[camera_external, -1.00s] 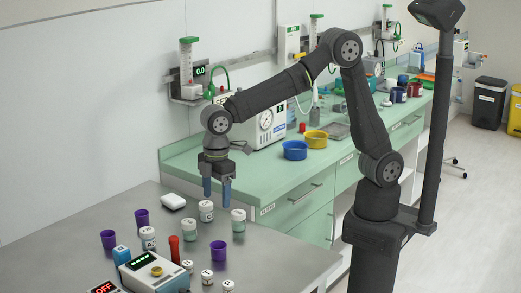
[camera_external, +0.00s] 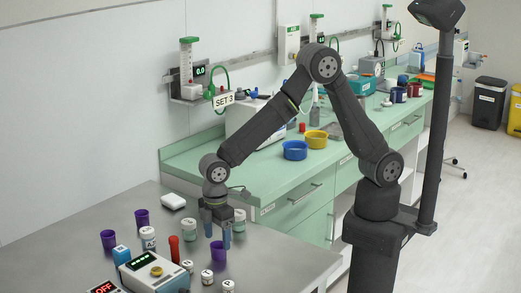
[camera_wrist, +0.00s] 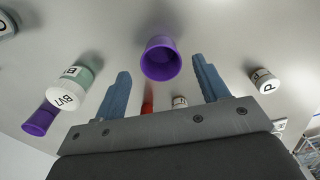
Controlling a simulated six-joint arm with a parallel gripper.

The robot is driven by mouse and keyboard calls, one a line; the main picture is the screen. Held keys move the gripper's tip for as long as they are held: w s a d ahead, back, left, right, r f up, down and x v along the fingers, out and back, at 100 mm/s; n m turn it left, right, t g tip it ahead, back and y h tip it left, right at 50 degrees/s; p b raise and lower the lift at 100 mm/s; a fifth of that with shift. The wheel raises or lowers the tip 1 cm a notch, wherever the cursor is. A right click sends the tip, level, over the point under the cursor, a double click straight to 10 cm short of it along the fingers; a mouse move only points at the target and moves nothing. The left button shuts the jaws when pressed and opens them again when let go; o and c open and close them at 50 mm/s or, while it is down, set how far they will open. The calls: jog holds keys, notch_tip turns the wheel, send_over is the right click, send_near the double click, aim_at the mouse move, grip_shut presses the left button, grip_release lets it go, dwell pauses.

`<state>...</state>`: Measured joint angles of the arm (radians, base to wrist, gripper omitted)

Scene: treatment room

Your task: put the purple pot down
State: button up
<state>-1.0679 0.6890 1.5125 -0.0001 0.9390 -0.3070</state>
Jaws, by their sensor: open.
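Three purple pots stand on the grey table in the external view: one at the back left (camera_external: 142,217), one further left (camera_external: 108,238) and one at the front (camera_external: 218,251). My gripper (camera_external: 217,236) is open, its two blue fingers pointing down just behind the front pot. In the wrist view, a purple pot (camera_wrist: 160,58) appears in the gap between the open fingertips (camera_wrist: 161,68), with nothing visibly gripped. I cannot tell whether the fingers touch any pot.
A green-bodied jar with a white lid (camera_external: 239,221) stands right beside my gripper. A white jar (camera_external: 148,238), a red cylinder (camera_external: 174,249) and several small vials stand close by. A white device (camera_external: 156,273) is at the front. The table's back left is mostly clear.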

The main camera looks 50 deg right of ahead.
aim_at(218, 246)
jog(key=shift+s+f, duration=0.1)
jog(key=shift+f, duration=1.9)
jog(key=c, duration=1.1)
jog(key=shift+r, duration=0.15)
notch_tip(218, 246, up, 4)
jog(key=shift+r, duration=0.2)
jog(key=w+d+r, duration=0.6)
jog(key=d, duration=0.4)
jog(key=w+d+m, duration=0.4)
jog(key=w+d, duration=0.2)
jog(key=d, duration=0.2)
jog(key=w+d+m, duration=0.5)
jog(key=w+d, duration=0.2)
jog(key=d, duration=0.1)
jog(key=w+d+m, duration=0.4)
jog(key=w+d, duration=0.3)
jog(key=d, duration=0.1)
jog(key=shift+w+d+r+m, duration=0.2)
jog(key=shift+d+m, duration=0.1)
jog(key=w+d+m, duration=0.1)
jog(key=d+m, duration=0.1)
jog(key=d, duration=0.2)
jog(key=w+d+m, duration=0.1)
jog(key=d, duration=0.4)
jog(key=w+d+m, duration=0.1)
jog(key=d+m, duration=0.1)
jog(key=d, duration=0.2)
jog(key=shift+w+d+m, duration=0.3)
jog(key=shift+w, duration=0.05)
